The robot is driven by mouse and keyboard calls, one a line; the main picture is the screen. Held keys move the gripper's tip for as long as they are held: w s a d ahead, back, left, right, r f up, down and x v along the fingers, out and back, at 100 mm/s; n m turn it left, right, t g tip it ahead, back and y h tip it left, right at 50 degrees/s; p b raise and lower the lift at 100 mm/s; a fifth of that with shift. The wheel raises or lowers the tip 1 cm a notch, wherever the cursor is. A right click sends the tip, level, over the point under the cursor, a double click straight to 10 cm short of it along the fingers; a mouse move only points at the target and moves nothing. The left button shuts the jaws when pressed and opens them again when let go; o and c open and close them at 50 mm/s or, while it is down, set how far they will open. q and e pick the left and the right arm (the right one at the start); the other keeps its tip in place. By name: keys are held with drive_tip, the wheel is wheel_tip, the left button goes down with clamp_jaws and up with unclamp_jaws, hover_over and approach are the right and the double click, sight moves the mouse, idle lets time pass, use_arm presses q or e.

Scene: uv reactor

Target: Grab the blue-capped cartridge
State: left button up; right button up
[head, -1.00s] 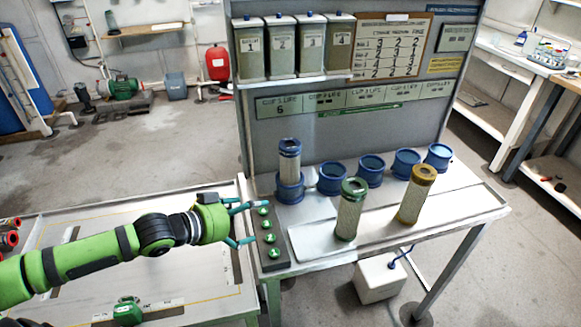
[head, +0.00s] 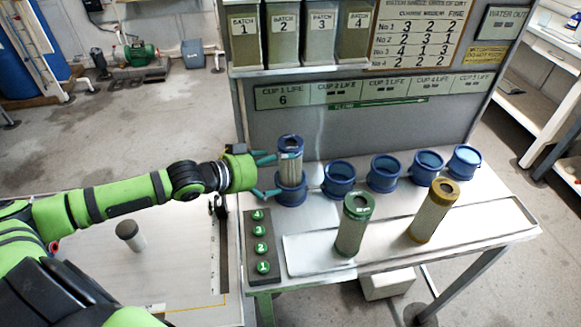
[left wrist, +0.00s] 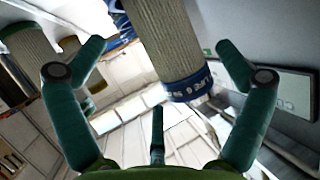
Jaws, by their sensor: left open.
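The blue-capped cartridge (head: 290,162) stands upright in the leftmost blue cup (head: 291,190) on the bench. It has a pale ribbed body and a blue top ring. My left gripper (head: 267,175) is open just left of it, with its teal fingers pointing at the cartridge, level with its lower part and the cup. In the left wrist view the cartridge body (left wrist: 163,38) and its blue cap (left wrist: 190,85) show between the spread fingers of the gripper (left wrist: 160,48), ahead of them. The fingers do not appear closed on it. My right gripper is not in view.
A green-capped cartridge (head: 354,226) and a yellow-capped one (head: 433,212) stand on a pale tray (head: 300,258). Several empty blue cups, such as this one (head: 339,180), line the bench's back. A panel with green buttons (head: 261,243) lies in front. A dark-topped cylinder (head: 131,236) stands on the left table.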

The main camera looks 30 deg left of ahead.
sight(284, 165)
use_arm(q)
drive_tip(key=p+x, duration=0.1)
drive_tip(key=x, duration=0.3)
drive_tip(key=shift+w+r, duration=0.1)
drive_tip(key=shift+w, duration=0.1)
drive_tip(key=shift+w+d, duration=0.2)
drive_tip(key=shift+w, duration=0.05)
drive_tip(key=shift+w+d+f, duration=0.1)
drive_tip(key=shift+f, duration=0.15)
drive_tip(key=c, duration=1.1)
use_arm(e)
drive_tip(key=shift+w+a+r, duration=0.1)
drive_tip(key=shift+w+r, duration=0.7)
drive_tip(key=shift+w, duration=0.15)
